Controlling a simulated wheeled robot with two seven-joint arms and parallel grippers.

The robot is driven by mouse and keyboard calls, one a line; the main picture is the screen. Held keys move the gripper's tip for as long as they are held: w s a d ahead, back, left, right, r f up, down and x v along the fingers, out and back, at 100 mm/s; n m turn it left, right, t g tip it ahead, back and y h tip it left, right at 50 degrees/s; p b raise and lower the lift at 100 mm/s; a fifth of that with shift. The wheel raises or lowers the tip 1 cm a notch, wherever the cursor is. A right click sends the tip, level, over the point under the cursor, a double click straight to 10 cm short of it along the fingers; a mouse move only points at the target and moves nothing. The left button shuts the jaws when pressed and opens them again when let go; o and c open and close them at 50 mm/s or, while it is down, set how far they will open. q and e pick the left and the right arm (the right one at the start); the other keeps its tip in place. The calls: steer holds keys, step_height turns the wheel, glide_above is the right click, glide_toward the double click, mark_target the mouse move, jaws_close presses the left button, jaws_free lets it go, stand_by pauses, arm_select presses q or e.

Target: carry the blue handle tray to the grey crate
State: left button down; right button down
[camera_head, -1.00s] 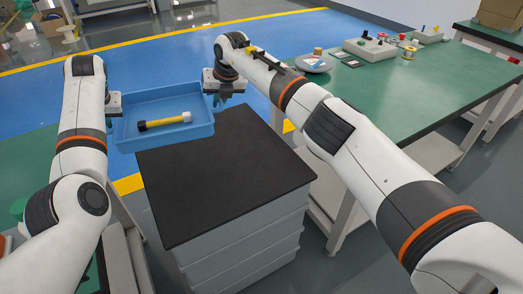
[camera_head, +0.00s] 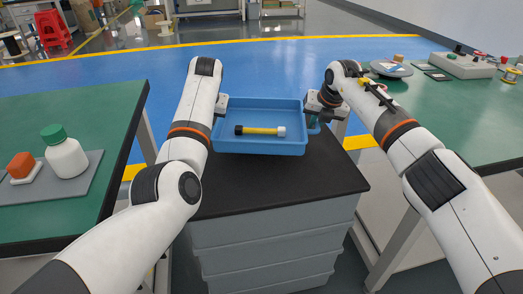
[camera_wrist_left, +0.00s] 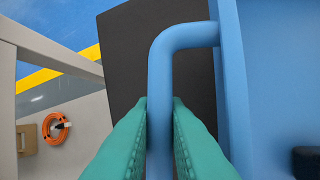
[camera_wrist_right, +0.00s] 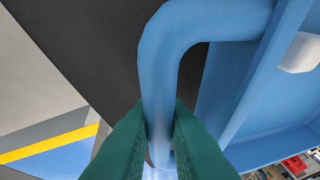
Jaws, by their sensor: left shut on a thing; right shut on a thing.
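The blue handle tray (camera_head: 260,147) is level over the far part of the grey crate's black top. A yellow rod with a black end and a white end (camera_head: 262,131) lies in it. I cannot tell whether the tray touches the top. The grey crate (camera_head: 275,240) is a ribbed stack in front of me. My left gripper (camera_wrist_left: 160,103) is shut on the tray's left handle (camera_wrist_left: 158,70); its fingers are mostly hidden in the head view. My right gripper (camera_head: 314,118) is shut on the right handle, which shows in the right wrist view (camera_wrist_right: 157,70).
A green table (camera_head: 60,110) on the left holds a white bottle (camera_head: 66,157) and an orange block (camera_head: 21,165) on a grey mat. Another green table (camera_head: 440,110) on the right holds a grey box (camera_head: 463,66). The near part of the black top (camera_head: 300,190) is bare.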

mark_target(311, 141)
arm_select(q)
steer(key=shift+r, duration=0.15)
arm_select(e)
steer(key=shift+r, duration=0.15)
